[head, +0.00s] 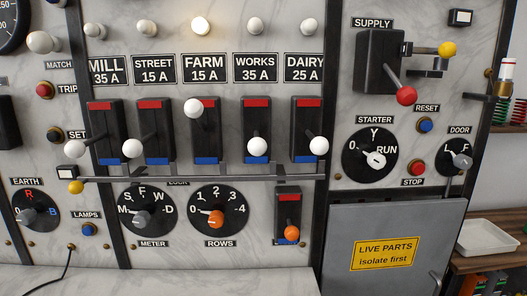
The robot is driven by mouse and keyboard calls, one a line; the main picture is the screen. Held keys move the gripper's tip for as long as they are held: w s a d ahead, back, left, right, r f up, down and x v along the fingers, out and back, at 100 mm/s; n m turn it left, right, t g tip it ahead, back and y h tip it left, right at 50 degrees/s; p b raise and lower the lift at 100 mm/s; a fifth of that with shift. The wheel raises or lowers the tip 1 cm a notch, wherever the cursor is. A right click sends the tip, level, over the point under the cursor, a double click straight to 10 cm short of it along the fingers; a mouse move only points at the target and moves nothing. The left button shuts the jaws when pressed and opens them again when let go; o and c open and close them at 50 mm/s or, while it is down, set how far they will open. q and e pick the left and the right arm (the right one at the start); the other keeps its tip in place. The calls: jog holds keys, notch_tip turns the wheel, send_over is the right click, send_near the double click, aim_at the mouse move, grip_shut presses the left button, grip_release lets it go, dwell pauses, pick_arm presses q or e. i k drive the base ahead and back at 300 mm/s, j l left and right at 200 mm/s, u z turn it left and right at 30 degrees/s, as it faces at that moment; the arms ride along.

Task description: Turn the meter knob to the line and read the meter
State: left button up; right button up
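The METER knob (143,217) is a grey pointer knob on a round black dial marked M, S, F, W and D, at the lower left of the panel in the head view. Its pointer appears to lie toward the M side. A black-and-white gauge (10,24) shows only in part at the top left corner; its needle is cut off or cannot be made out. The FARM lever (193,108) is up and the lamp (201,26) above its label is lit. Neither gripper is in view.
The MILL, STREET, WORKS and DAIRY levers (257,147) are down. A rail (240,178) runs above the dials. The ROWS knob (215,218) is close on the right, the EARTH knob (32,214) on the left. A cable (69,261) hangs below LAMPS. A tray (488,238) stands right.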

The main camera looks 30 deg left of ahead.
aim_at(141, 221)
jog(key=u, duration=1.8)
